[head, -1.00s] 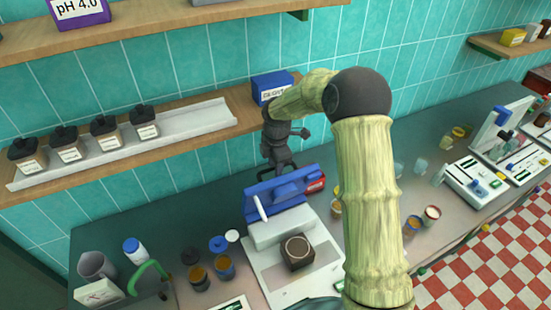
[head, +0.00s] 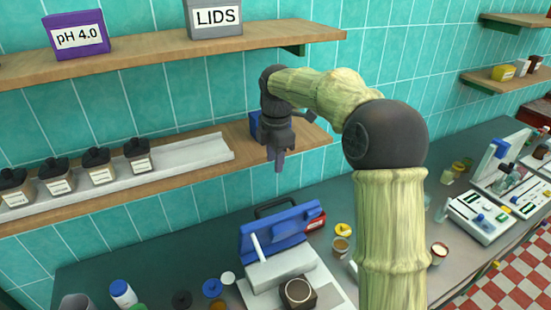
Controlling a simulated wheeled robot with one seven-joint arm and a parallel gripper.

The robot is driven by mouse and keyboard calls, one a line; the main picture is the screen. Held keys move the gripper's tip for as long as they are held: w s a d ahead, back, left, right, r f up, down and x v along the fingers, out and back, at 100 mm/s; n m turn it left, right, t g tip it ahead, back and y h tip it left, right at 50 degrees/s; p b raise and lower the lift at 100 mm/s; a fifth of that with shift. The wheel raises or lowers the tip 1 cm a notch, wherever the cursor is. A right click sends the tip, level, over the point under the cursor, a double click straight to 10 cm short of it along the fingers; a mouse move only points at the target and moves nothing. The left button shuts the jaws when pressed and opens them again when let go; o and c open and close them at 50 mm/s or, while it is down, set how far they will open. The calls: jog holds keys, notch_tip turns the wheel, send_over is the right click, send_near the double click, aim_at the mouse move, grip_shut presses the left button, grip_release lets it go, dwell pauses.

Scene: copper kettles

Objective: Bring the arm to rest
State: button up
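My gripper (head: 278,168) hangs pointing down in the head view, in front of the lower wooden shelf and above the bench. Nothing shows hanging from it. Its fingers are dark and seen nearly edge-on, so I cannot tell whether they are apart or together. My bamboo-like arm reaches up on the right and bends left to the gripper. The gripper is clear of the blue case (head: 272,236) below it. A blue box (head: 255,124) on the shelf is mostly hidden behind the gripper.
The lower shelf (head: 215,172) carries several dark-capped bottles (head: 99,166) in a white rack. The upper shelf (head: 150,66) holds a purple pH 4.0 box (head: 76,35) and a grey LIDS box (head: 213,17). Jars and instruments (head: 480,216) stand on the bench. Open air surrounds the gripper.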

jog(key=shift+r, duration=0.4)
jog(key=s+d+f+m+t+b, duration=0.1)
jog(key=s+d+f+m, duration=0.4)
jog(key=s+f+m, duration=0.3)
jog(key=s+d+f+m+b, duration=0.2)
jog(key=s+d+f+m, duration=0.4)
jog(key=s+m, duration=0.8)
notch_tip(320, 180, down, 3)
jog(key=shift+s+d+m+t, duration=0.3)
jog(key=shift+s+t, duration=0.1)
jog(key=shift+s, duration=0.85)
jog(key=shift+w, duration=0.1)
